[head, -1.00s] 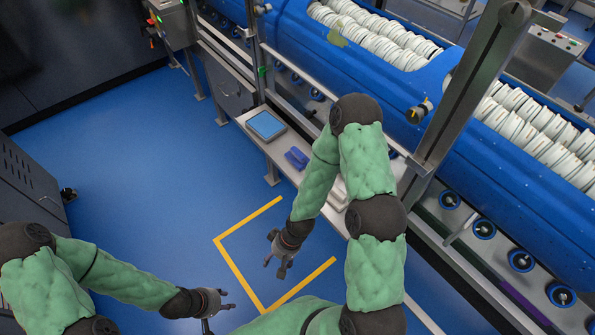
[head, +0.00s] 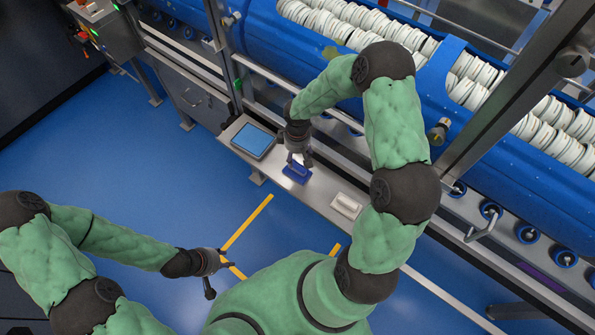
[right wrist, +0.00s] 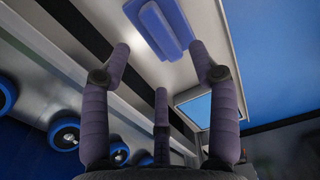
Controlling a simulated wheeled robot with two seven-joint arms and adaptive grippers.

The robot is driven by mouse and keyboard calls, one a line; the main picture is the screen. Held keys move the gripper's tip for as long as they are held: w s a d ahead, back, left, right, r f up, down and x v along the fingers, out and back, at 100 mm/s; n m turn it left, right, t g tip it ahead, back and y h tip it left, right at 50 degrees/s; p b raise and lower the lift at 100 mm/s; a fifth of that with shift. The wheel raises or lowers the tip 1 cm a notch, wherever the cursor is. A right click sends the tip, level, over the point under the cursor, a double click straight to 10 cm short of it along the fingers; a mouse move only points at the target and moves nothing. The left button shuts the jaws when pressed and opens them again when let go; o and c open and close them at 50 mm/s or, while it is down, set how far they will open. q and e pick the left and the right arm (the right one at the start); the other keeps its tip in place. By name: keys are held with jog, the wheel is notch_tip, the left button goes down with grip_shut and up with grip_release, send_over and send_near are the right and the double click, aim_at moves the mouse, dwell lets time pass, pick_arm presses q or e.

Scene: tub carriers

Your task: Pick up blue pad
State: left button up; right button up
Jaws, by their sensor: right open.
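The blue pad (head: 297,172) lies on a narrow metal shelf (head: 325,197) in front of the blue machine. It also shows at the top of the right wrist view (right wrist: 160,27), with a raised lighter block on its face. My right gripper (head: 297,158) is just above the pad, its fingers spread and empty. In the right wrist view its fingers (right wrist: 158,65) point toward the pad, with the pad beyond the tips. Whether the tips touch it I cannot tell. My left gripper (head: 217,267) hangs over the floor at lower left, with no object seen in it; its fingers show small.
A blue-topped tray (head: 252,141) lies on the shelf left of the pad. A white object (head: 346,206) lies on the shelf to the right. A rail and the blue machine (head: 440,95) stand behind. Open floor with yellow lines (head: 247,222) lies in front.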

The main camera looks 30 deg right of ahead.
aim_at(298, 165)
jog(key=shift+f, duration=0.9)
notch_tip(298, 165, down, 5)
jog(key=shift+s+d+f+b, duration=0.1)
jog(key=shift+s+b, duration=0.05)
jog(key=shift+b, duration=0.8)
grip_shut()
